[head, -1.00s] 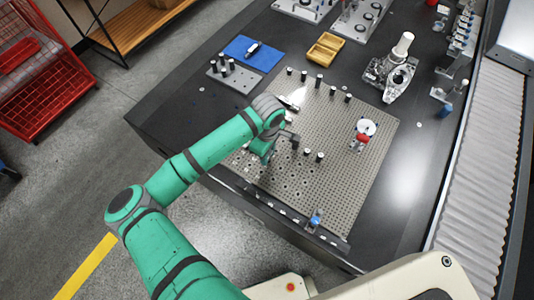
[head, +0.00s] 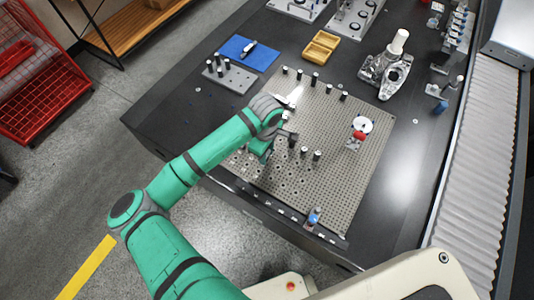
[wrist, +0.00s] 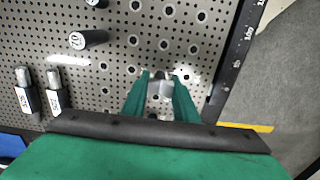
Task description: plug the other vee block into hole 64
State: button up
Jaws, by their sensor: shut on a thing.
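My gripper (wrist: 160,88) is shut on a small grey metal piece (wrist: 159,90), seen between its green fingers in the wrist view; it looks like the vee block, though its shape is mostly hidden. In the head view my gripper (head: 262,151) is low over the left front part of the perforated plate (head: 340,185). The plate's holes (wrist: 130,40) show beyond the fingertips in the wrist view. I cannot make out which hole is 64, nor whether the held piece touches the plate. I cannot identify the other vee block.
Dark posts (head: 317,155) stand on the plate right of my gripper, more (head: 315,78) along its back. A dark peg with a white label (wrist: 86,40) shows in the wrist view. A red-and-white fixture (head: 359,134) stands at right. A ruler-like strip (wrist: 235,60) edges the plate.

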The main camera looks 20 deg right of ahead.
jog(key=shift+w+a, duration=0.1)
dwell(0.3)
jog(key=shift+a+f, duration=0.1)
jog(key=shift+f, duration=0.35)
jog(key=o, duration=1.2)
jog(key=shift+d, duration=0.25)
jog(key=shift+a, duration=0.1)
jog(key=shift+r, duration=0.15)
notch_tip(320, 180, up, 10)
jog(key=shift+f, duration=0.15)
jog(key=shift+a+r, duration=0.1)
jog(key=shift+r, duration=0.3)
